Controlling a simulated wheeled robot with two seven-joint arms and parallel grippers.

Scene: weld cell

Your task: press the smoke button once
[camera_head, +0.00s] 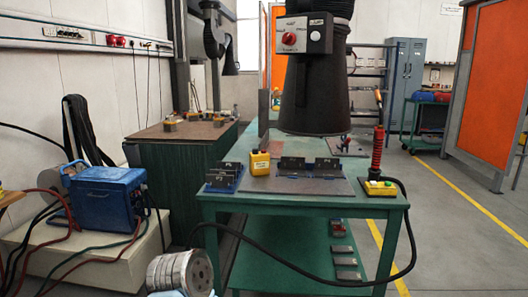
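A small yellow box (260,163) with a dark top and a label stands upright on the green table, left of centre. A second yellow box (379,188) with small buttons on top sits at the table's front right corner. A grey control panel (304,34) with a red knob (289,38) is on the black extraction hood (316,95) above the table. The lettering is too small to read, so I cannot tell which control is the smoke button. Neither of my grippers is in view.
The green table (305,203) also carries dark metal plates (327,166) and a blue rack (224,178). A red-handled tool (377,150) stands behind the right yellow box. A black cable (411,230) hangs off the table's right side. A blue welder (105,195) stands left.

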